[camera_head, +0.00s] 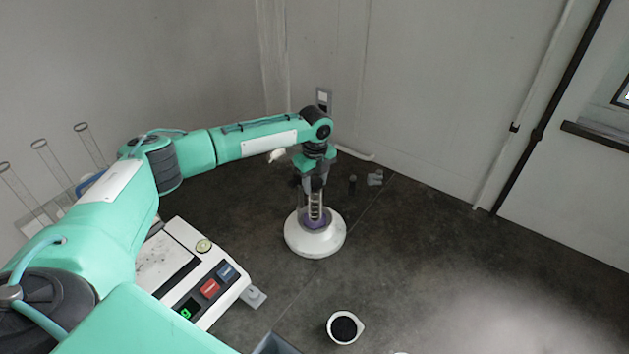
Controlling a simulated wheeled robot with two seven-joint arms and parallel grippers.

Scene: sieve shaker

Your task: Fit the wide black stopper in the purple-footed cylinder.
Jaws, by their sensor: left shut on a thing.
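The purple-footed cylinder (315,217) is clear with dark markings and stands upright on a white round base (315,244). My left gripper (315,183) points down right over the cylinder's mouth. It is shut on a small dark thing, which I take to be the wide black stopper; the fingers hide most of it. I cannot tell whether the stopper touches the rim or is inside it. My right gripper is out of view.
A small black piece (352,182) and a grey piece (375,177) are behind the cylinder. A balance (211,259) stands left, and a white cup with black contents (345,328) in front. Clear tubes (42,150) stand far left. The right side is clear.

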